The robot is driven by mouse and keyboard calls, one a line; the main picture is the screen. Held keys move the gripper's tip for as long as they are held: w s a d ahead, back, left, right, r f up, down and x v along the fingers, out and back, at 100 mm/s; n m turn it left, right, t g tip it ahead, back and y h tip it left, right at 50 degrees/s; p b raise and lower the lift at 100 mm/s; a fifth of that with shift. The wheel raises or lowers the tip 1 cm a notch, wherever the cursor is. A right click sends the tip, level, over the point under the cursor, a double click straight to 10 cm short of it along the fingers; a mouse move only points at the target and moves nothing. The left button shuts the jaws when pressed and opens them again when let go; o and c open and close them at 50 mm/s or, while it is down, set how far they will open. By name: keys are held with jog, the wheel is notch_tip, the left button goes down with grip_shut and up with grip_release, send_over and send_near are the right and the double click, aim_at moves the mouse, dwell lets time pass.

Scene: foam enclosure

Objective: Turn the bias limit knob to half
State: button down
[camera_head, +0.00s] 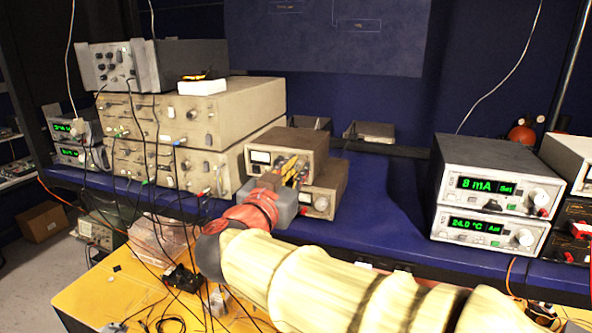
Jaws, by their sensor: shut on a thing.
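My gripper (290,168), with yellowish fingers and a grey body, is at the front of a small beige meter unit (314,147) in the middle of the shelf. Its fingers are shut on a knob at the right of that front panel. The fingers hide the knob, so its marking and angle cannot be read. The unit's small white meter (260,156) shows left of the fingers. No label naming the bias limit is readable.
A second beige meter unit (330,190) sits directly below. Tall stacked beige instruments (205,110) with hanging black cables stand close on the left. Two grey units with green displays (488,186) stand at the right. The blue shelf (385,215) between is mostly clear.

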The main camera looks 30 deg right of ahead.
jog(key=shift+m+b, duration=0.35)
jog(key=shift+m, duration=0.05)
jog(key=m+b, duration=0.2)
jog(key=shift+f+m, duration=0.15)
jog(key=shift+m, duration=0.25)
jog(key=shift+m+b, duration=1.55)
jog(key=shift+m, duration=0.55)
jog(key=shift+r, duration=0.2)
jog(key=c, duration=2.1)
grip_release()
jog(key=shift+o, duration=0.2)
